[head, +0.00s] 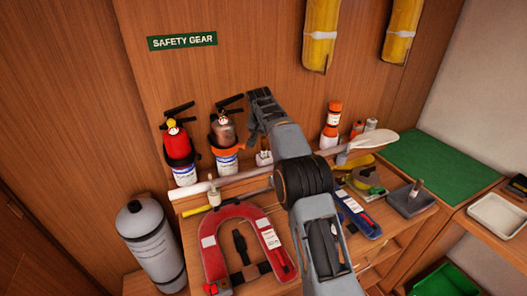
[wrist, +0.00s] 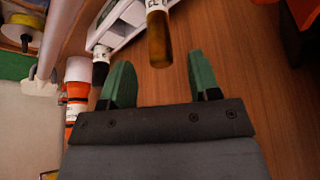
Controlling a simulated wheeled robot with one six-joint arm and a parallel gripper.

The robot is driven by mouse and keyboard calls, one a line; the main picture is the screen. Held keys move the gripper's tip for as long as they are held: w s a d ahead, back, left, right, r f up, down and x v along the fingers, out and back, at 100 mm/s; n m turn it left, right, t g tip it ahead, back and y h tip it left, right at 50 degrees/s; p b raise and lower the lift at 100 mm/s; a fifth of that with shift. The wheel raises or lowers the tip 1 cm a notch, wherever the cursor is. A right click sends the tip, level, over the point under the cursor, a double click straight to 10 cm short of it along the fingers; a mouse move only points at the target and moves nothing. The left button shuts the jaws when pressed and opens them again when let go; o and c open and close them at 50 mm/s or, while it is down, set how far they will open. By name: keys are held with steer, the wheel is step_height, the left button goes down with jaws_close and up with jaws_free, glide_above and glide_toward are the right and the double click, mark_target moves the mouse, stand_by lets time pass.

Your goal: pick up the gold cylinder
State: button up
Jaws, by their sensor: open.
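In the wrist view a gold-brown cylinder (wrist: 158,38) with a white label band hangs into the top of the picture. Its upper end is cut off by the frame edge. It lies ahead of my gripper (wrist: 160,78), roughly in line with the gap between the green fingers. The fingers are apart with nothing between them. In the head view my gripper (head: 260,105) is high in front of the wood wall, right of the extinguishers. The cylinder cannot be made out there; a small white rack (head: 264,158) shows below the gripper.
Beside the cylinder, a black-ended cylinder (wrist: 101,62) stands at the white rack. A red extinguisher (head: 177,145) and a brown one (head: 223,130) stand left of my gripper. A white paddle (head: 368,141) lies across the bench. An orange-white bottle (head: 331,122) stands right.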

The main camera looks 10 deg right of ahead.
mark_target(264, 152)
steer(key=shift+p+x, duration=0.8)
steer(key=shift+x, duration=1.8)
steer(key=shift+s+a, duration=0.1)
steer(key=shift+s, duration=0.1)
steer(key=shift+c, duration=0.2)
steer(key=c, duration=0.9)
steer(key=shift+c, duration=0.2)
steer(key=shift+r, duration=0.1)
